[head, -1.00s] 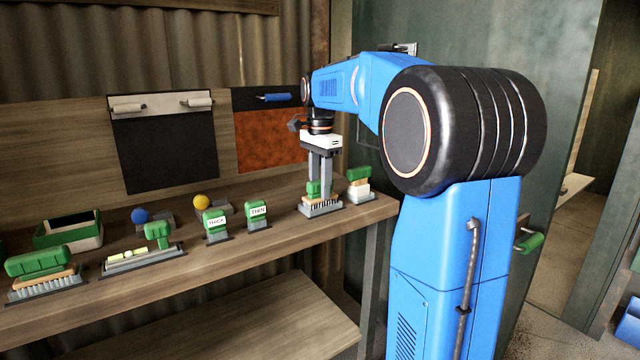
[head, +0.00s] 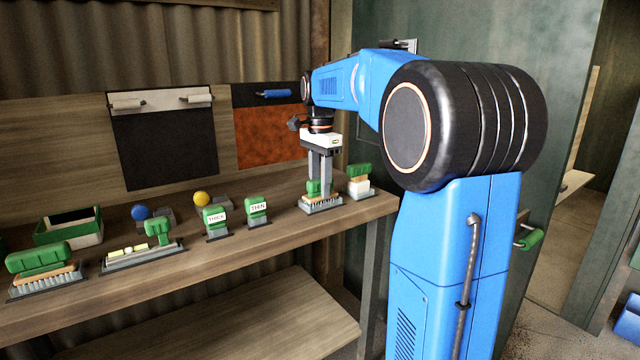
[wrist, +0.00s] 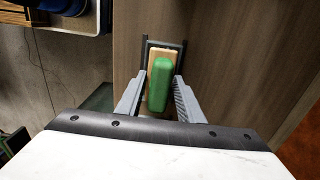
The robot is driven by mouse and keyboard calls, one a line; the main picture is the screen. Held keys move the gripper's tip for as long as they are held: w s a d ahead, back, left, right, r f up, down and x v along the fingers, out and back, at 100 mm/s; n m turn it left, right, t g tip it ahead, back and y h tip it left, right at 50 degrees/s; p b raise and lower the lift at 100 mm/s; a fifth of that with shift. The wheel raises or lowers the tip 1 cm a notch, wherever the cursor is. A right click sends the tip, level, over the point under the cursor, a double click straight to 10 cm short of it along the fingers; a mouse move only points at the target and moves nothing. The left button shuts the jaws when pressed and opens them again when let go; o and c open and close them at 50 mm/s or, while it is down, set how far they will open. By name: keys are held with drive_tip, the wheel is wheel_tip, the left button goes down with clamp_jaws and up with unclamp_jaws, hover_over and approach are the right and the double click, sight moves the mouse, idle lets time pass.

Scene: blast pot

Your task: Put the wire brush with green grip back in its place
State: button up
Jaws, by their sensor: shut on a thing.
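The wire brush with green grip (head: 314,187) is at the right end of the bench, bristles down, on a dark holder (head: 322,209). In the wrist view the brush (wrist: 160,85) shows its green grip on a pale wooden block, with the dark holder's edges around it. My gripper (head: 320,180) points straight down over it, its grey fingers on both sides of the green grip. In the wrist view my gripper (wrist: 158,100) is shut on the grip. The fingers hide part of the grip in the head view. I cannot tell whether the bristles fully touch the holder.
A small green-topped brush (head: 359,180) stands close to the right. THIN (head: 257,210) and THICK (head: 215,220) green blocks stand to the left. Farther left are a green-handled tool (head: 157,235), another green-grip brush (head: 40,262) and a green box (head: 70,228). The bench front is clear.

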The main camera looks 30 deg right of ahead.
drive_tip(key=shift+f, duration=0.25)
drive_tip(key=o, duration=1.3)
drive_tip(key=shift+o, duration=0.2)
wheel_tip(320, 180, up, 17)
drive_tip(key=shift+r, duration=0.2)
drive_tip(key=s+a+f+n+t, duration=0.3)
drive_tip(key=s+a+f+n, duration=0.75)
drive_tip(key=s, duration=0.55)
drive_tip(key=s+a+f+n, duration=0.1)
drive_tip(key=s+f+n, duration=0.1)
drive_tip(key=s+f, duration=0.2)
drive_tip(key=s+a+f+n+t, duration=0.1)
drive_tip(key=s+f, duration=0.4)
drive_tip(key=f, duration=0.6)
drive_tip(key=s+a+f+n, duration=0.3)
drive_tip(key=s+f+n, duration=0.1)
drive_tip(key=f, duration=0.4)
drive_tip(key=shift+s+t, duration=0.4)
drive_tip(key=shift+s, duration=0.2)
